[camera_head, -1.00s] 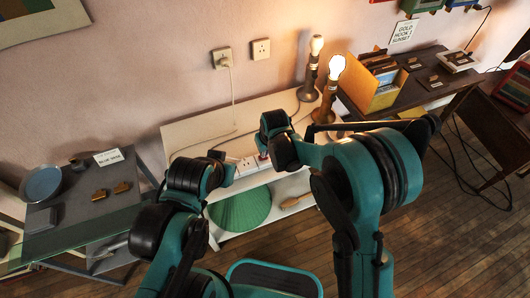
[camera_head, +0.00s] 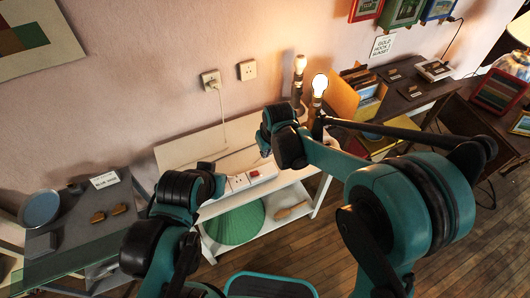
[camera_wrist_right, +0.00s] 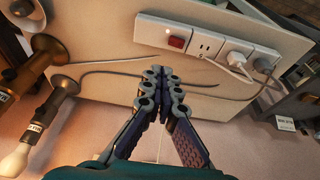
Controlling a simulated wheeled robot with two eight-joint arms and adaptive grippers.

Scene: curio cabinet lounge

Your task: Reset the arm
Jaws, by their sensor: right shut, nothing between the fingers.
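My right arm (camera_head: 425,205) reaches in from the right over the white shelf. In the wrist view my right gripper (camera_wrist_right: 163,75) has its fingers together with nothing between them. It is above the shelf top, in front of the power strip (camera_wrist_right: 205,42) and apart from it. In the head view the right fingertips are hidden behind my wrist.
A green lampshade (camera_head: 235,222) and a wooden brush-like item (camera_head: 292,211) sit on the lower shelf. Side tables stand left and right. Cords lie across the shelf top.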

